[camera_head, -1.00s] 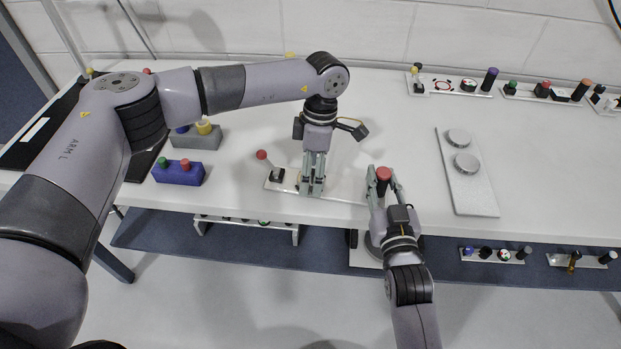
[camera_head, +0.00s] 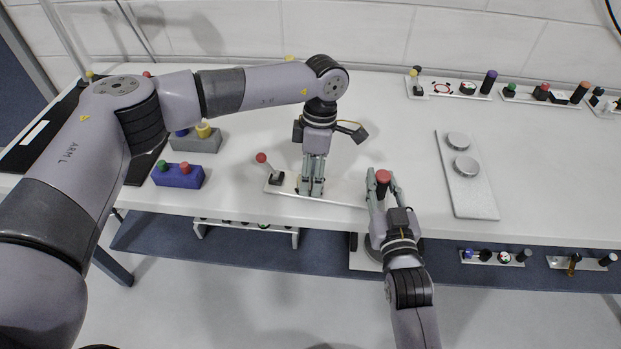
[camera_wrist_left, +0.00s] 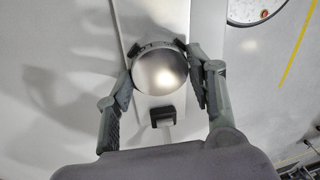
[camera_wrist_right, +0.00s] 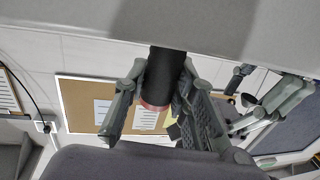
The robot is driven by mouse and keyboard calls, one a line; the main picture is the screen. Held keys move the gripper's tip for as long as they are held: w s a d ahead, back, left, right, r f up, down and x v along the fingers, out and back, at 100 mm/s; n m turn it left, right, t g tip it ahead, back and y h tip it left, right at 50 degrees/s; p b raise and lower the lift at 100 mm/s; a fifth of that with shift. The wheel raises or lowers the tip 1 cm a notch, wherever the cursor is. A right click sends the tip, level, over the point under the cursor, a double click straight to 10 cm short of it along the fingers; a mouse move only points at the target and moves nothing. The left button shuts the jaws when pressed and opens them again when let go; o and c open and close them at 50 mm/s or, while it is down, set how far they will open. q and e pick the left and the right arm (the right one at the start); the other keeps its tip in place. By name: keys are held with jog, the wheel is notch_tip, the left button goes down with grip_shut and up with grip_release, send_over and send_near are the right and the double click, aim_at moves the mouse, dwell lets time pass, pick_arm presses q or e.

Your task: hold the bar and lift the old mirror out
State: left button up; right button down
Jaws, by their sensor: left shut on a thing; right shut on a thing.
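My left gripper (camera_head: 312,192) points down over the white fixture plate (camera_head: 340,198) at the table's front edge. In the left wrist view its fingers (camera_wrist_left: 163,85) are shut around the sides of a shiny round mirror (camera_wrist_left: 160,72). The mirror is mostly hidden by the fingers in the head view. My right gripper (camera_head: 383,188) comes up from the front and is shut on a dark upright bar with a red end (camera_head: 383,176). The right wrist view shows the dark bar (camera_wrist_right: 164,75) between the fingers.
A lever with a red ball (camera_head: 261,157) stands just left of my left gripper. A plate with two round silver pieces (camera_head: 478,200) lies to the right. Blue (camera_head: 178,178) and grey (camera_head: 197,143) button boxes stand left. Small fixtures line the back right; the table between is clear.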

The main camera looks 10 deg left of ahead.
aim_at(311, 179)
pick_arm(q)
notch_tip(311, 179, up, 15)
dwell(0.8)
pick_arm(e)
jog(key=c, duration=1.2)
grip_release()
jog(key=shift+c, duration=0.2)
